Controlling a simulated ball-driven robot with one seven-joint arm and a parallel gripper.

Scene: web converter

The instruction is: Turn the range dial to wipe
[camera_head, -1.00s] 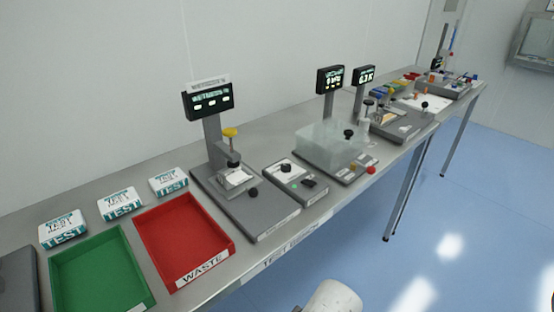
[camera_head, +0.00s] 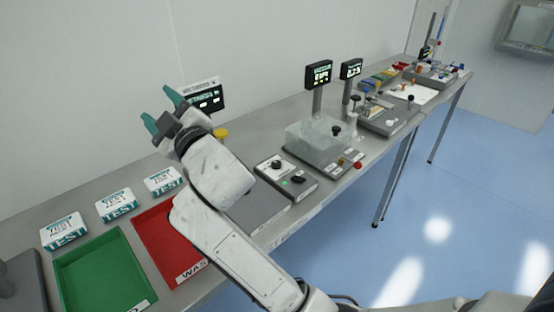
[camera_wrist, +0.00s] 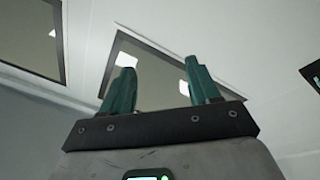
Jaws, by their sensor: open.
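A small grey control box (camera_head: 296,190) sits on the bench in the head view. It has a round black knob (camera_head: 276,165) at its back, a small green light, and a second black control (camera_head: 298,180) at its front. I cannot read which of these is the range dial, nor the markings. My gripper (camera_head: 159,108) is raised over the bench at left, pointing up and away from the box. Its teal fingers are apart with nothing between them, also in the wrist view (camera_wrist: 157,85). The wrist view shows ceiling and wall panels, no dial.
My arm covers much of the station with the display (camera_head: 209,97) and part of the red tray (camera_head: 150,232). A green tray (camera_head: 105,275) and white TEST packs (camera_head: 116,204) are at left. A clear-covered station (camera_head: 318,140) stands right of the box. Open floor is at right.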

